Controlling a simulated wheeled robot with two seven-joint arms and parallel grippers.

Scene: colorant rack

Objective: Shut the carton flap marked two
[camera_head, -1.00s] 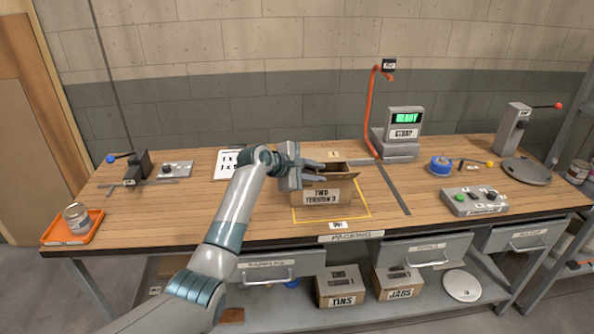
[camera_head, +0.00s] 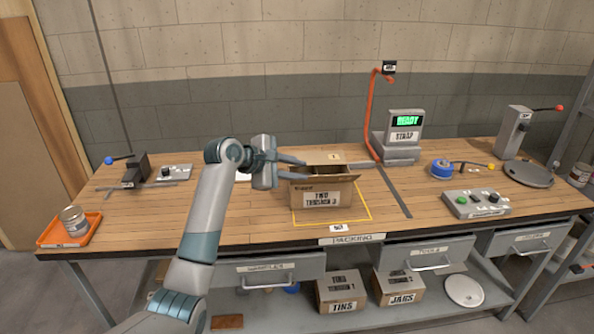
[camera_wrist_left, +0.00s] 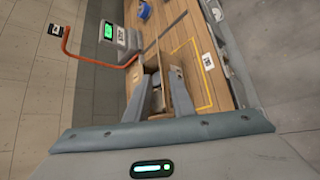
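In the left wrist view the carton (camera_wrist_left: 165,82) shows between and beyond the spread fingers (camera_wrist_left: 155,95); contact is unclear. My right gripper is not in view.
The orange-red strap arm (camera_head: 370,110) and the terminal (camera_head: 403,135) reading "READY" stand behind the carton at the right. A button box (camera_head: 475,202) is at the right front. An orange tray (camera_head: 68,231) with a tin is at the far left.

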